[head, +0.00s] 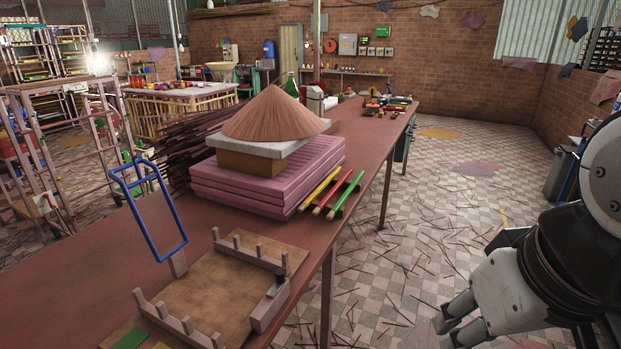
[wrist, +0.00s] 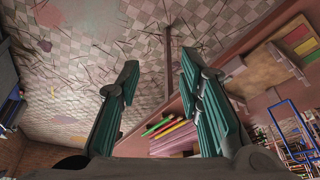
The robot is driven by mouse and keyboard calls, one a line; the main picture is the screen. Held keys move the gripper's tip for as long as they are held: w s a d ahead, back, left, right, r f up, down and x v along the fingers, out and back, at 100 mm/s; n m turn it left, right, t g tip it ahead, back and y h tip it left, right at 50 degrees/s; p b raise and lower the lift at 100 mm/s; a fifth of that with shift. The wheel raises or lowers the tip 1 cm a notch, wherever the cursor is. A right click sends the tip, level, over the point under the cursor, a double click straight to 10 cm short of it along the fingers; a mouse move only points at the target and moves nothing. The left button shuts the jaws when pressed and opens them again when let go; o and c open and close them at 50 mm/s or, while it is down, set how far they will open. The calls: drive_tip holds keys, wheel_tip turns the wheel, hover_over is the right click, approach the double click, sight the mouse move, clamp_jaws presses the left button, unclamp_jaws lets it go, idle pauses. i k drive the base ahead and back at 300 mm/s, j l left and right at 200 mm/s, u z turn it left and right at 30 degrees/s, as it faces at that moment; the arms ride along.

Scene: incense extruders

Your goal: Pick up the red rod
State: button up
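The red rod (head: 333,188) lies between a yellow rod (head: 319,190) and a green rod (head: 346,194). They rest on a small dark rack on the table, right of the pink stack. In the wrist view the red rod (wrist: 166,130) shows beyond and between my fingers, partly near the right finger. My gripper (head: 446,331) is off the table at the lower right, over the floor side, well apart from the rods. In the wrist view my gripper (wrist: 158,68) has its two fingers spread wide with nothing between them.
The long table (head: 372,163) holds a pink stack (head: 240,193) topped by a brown cone (head: 273,113), a wooden tray (head: 205,290) with posts, and a blue frame (head: 165,245). Small items sit at its far end. The tiled floor (head: 455,215) right of the table has scattered sticks.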

sight(330, 194)
drive_tip(key=i+l, duration=0.25)
drive_tip(key=i, duration=0.2)
drive_tip(key=i+l+z, duration=0.1)
drive_tip(key=i+l, duration=0.15)
drive_tip(key=i, duration=0.2)
drive_tip(key=i+l, duration=0.2)
drive_tip(key=i, duration=0.3)
drive_tip(key=i+l+z, duration=0.1)
drive_tip(key=i, duration=0.35)
drive_tip(key=i+l, duration=0.25)
drive_tip(key=i, duration=0.2)
